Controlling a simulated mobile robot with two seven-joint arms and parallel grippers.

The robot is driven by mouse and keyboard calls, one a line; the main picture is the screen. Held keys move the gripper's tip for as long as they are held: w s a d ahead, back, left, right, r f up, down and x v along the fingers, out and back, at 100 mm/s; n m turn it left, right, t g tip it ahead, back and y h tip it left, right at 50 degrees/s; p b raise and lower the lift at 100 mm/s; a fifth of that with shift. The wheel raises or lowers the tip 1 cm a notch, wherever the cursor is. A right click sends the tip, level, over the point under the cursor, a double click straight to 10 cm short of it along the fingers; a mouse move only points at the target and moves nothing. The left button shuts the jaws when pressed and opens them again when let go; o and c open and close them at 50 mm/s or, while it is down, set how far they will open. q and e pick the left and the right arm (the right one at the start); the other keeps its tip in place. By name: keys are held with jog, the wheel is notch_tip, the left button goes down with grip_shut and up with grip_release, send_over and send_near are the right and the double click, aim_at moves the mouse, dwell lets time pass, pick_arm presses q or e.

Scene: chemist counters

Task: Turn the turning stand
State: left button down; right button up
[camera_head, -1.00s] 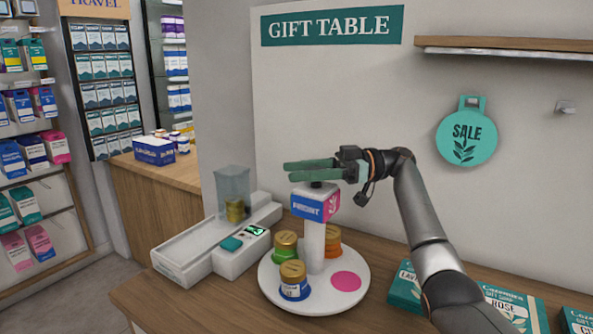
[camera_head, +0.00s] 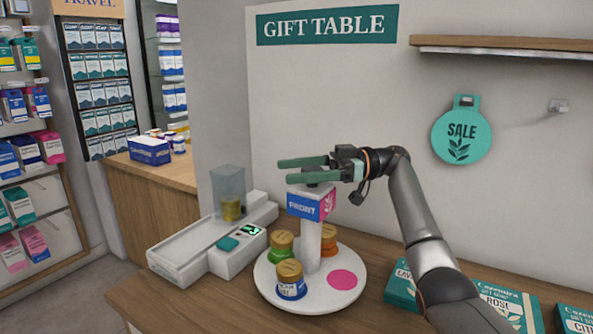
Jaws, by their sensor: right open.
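The turning stand is a round white plate (camera_head: 312,299) on the wooden table with a white post (camera_head: 312,246) in its middle. A block on top of the post shows a blue FRONT face (camera_head: 302,206) and a pink face (camera_head: 328,204). A pink spot (camera_head: 343,279) on the plate is bare. My right gripper (camera_head: 303,170) is open just above the block, its green fingers pointing left. My left gripper is out of view.
A white device (camera_head: 188,260) with a clear bin (camera_head: 228,187) stands left of the plate. Teal gift boxes (camera_head: 403,288) lie at the right.

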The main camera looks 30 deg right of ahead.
jog(key=shift+v, duration=3.75)
jog(key=shift+r, duration=0.1)
